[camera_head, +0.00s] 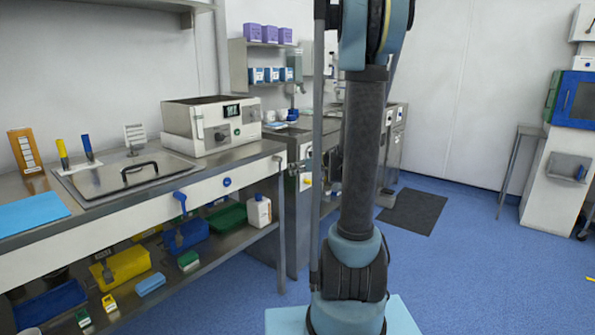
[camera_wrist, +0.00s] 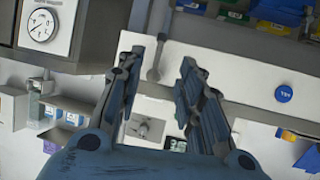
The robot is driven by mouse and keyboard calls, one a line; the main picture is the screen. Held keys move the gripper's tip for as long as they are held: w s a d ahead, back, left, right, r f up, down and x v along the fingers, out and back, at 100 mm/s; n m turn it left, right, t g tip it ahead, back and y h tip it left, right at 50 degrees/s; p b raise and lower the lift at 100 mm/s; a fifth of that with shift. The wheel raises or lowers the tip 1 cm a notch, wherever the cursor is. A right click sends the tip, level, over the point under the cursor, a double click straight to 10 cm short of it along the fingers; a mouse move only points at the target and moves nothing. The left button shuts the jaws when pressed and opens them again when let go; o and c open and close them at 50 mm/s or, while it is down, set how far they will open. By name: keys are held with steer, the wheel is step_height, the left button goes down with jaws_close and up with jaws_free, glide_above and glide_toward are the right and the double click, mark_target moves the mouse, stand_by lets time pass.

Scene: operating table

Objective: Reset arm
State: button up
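My gripper (camera_wrist: 161,62) shows in the wrist view with its two dark blue fingers spread apart. Nothing is between the fingertips, and the gap is empty. Beyond the gap are a pale surface and part of a white device, both out of reach of the fingers as far as I can tell. In the head view my arm rises upright right of the middle, and its upper end leaves the top of the picture. The gripper is not visible in the head view.
A steel counter (camera_head: 262,148) runs along the left with a white boxy device (camera_head: 187,136), a lidded basin (camera_head: 125,176) and a blue mat (camera_head: 30,214). Bins (camera_head: 122,265) fill its lower shelf. A white cabinet (camera_head: 553,185) stands right. Blue floor (camera_head: 460,275) between is clear.

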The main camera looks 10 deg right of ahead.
steer(key=s+a+f+m+g+h, duration=0.1)
steer(key=s+f+g, duration=0.15)
steer(key=s, duration=0.65)
steer(key=s+a+f+m+g+h, duration=0.1)
steer(key=s+g, duration=0.2)
steer(key=s, duration=0.6)
steer(key=s+d+f+m+g+h, duration=0.1)
steer(key=s+d+f+m+h, duration=0.1)
steer(key=s, duration=0.7)
steer(key=s+d+f+m+g+h, duration=0.2)
steer(key=s+d+f+h, duration=0.1)
steer(key=s, duration=0.7)
steer(key=shift+s+d+f+m, duration=0.2)
steer(key=shift+d+f+m, duration=0.1)
steer(key=shift+d, duration=0.5)
steer(key=shift+w+f+g, duration=0.2)
steer(key=shift+w+g, duration=0.05)
steer(key=shift+w, duration=0.25)
